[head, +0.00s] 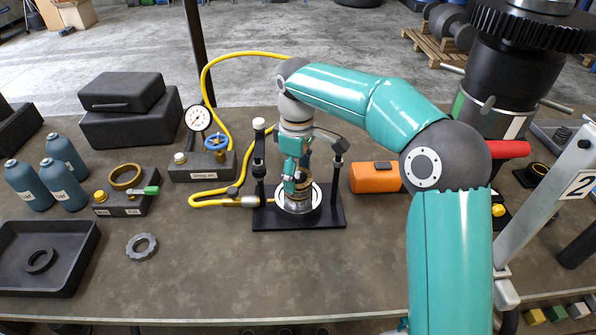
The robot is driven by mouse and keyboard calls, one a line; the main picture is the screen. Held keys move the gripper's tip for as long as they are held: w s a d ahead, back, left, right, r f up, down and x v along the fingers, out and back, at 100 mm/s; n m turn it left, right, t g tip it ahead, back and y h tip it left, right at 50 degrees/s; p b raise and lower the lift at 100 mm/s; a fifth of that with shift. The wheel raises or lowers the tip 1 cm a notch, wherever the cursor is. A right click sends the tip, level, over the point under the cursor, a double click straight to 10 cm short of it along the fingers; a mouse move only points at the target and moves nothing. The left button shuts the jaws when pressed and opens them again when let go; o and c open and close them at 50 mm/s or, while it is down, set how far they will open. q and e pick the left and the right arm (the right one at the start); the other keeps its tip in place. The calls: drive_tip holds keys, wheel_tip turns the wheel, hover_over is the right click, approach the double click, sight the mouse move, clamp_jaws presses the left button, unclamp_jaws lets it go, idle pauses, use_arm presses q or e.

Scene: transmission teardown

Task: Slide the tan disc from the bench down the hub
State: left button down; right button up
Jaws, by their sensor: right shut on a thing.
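My right gripper (298,178) reaches down over the round metal hub (298,203) in the middle of the bench. Its fingers are shut at the top of the hub. A small tan-brown part shows between the fingers and appears to be the tan disc; the fingers hide most of it. I cannot tell how far down the hub it sits. The hub stands upright in a black fixture (262,218) with two posts. My left gripper is not in view.
A gauge block (202,167) with a yellow hose stands left of the fixture, an orange box (375,177) right of it. A brass ring (125,177) sits on a block; a grey toothed ring (142,246) lies at left. The bench's front middle is clear.

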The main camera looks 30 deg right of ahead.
drive_tip(key=o, duration=1.4)
drive_tip(key=shift+r, duration=0.15)
wheel_tip(320, 180, up, 19)
drive_tip(key=p, duration=0.6)
drive_tip(key=shift+s+f, duration=0.1)
drive_tip(key=shift+f, duration=0.15)
